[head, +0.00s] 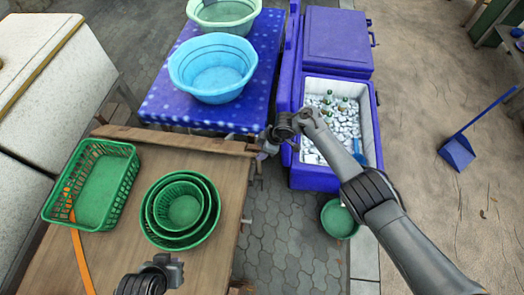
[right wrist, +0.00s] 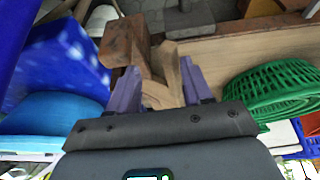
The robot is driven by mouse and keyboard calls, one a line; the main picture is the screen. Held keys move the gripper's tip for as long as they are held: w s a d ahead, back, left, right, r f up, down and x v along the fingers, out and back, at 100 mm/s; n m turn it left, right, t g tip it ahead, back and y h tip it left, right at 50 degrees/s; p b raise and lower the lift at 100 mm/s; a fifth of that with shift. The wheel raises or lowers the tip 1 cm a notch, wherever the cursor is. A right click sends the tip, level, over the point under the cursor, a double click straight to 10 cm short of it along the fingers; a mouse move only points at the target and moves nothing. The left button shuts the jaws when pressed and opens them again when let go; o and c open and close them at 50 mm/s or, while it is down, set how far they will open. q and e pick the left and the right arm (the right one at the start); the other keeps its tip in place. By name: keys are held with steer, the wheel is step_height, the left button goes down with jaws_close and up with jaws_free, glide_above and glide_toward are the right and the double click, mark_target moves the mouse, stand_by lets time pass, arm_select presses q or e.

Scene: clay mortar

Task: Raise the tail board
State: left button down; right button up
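The tail board (head: 175,139) is a brown wooden plank along the far edge of the wooden cart bed (head: 215,240). My right gripper (head: 264,148) is at the plank's right end. In the right wrist view, light wood of the tail board (right wrist: 161,84) fills the space between the purple fingers of my right gripper (right wrist: 158,92), which appear shut on it. My left gripper (head: 176,268) is low in the head view, over the near part of the bed and apart from the plank. Its fingertips are too small to judge.
A green basket (head: 98,190) and nested round green baskets (head: 160,236) sit on the bed. Beyond the plank, a blue table (head: 160,105) holds basins (head: 213,68). A blue cooler (head: 312,178) with ice stands right, and a green bowl (head: 338,218) is on the paving.

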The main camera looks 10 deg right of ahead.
stand_by(0.3)
steer(key=p+v, duration=0.4)
steer(key=v, duration=0.6)
steer(key=shift+r, duration=0.35)
steer(key=shift+s+d, duration=0.1)
